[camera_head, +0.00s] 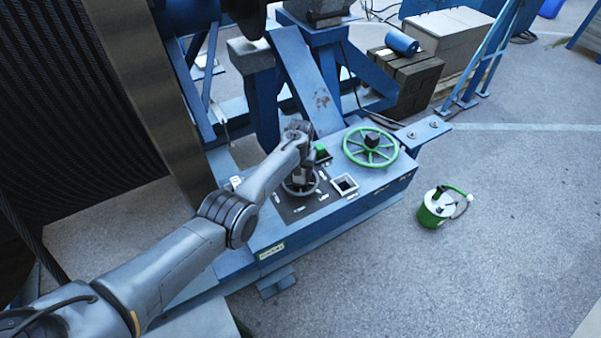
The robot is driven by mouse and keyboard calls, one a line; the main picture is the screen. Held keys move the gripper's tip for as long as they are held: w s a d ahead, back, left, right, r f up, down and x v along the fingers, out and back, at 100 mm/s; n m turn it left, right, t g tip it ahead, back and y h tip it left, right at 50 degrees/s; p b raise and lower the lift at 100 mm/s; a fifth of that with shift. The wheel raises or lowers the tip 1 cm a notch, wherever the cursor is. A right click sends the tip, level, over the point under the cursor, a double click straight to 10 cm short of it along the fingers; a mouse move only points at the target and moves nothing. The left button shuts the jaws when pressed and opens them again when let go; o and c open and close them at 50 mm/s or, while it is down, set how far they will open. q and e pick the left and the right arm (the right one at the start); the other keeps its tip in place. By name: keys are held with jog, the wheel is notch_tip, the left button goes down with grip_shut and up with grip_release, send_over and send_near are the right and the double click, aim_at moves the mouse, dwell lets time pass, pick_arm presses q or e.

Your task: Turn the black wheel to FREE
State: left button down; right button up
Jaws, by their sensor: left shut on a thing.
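The black wheel (313,188) is a small dark handwheel on the dark panel of the blue machine's top. My left arm comes in from the lower left. My left gripper (301,176) is at this wheel, above its middle, and is shut on it. The gripper and wrist hide the wheel's hub and far part. Small white labels lie on the panel around the wheel, but they are too small to read, so I cannot tell where the wheel points. My right gripper is not in view.
A larger green handwheel (370,147) stands right of the black wheel. Blue frame beams rise behind. The floor at lower right is clear.

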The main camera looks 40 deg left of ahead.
pick_arm(q)
jog(key=n, duration=0.6)
jog(key=shift+s+a+f+n, duration=0.1)
jog(key=shift+f+n, duration=0.05)
jog(key=shift+n, duration=0.15)
jog(key=n+b, duration=0.1)
jog(key=n, duration=0.4)
jog(key=shift+s+a+n+b, duration=0.1)
jog(key=shift+n+b, duration=0.2)
jog(key=shift+n, duration=0.3)
jog(key=c, duration=0.5)
grip_release()
jog(key=shift+r, duration=0.2)
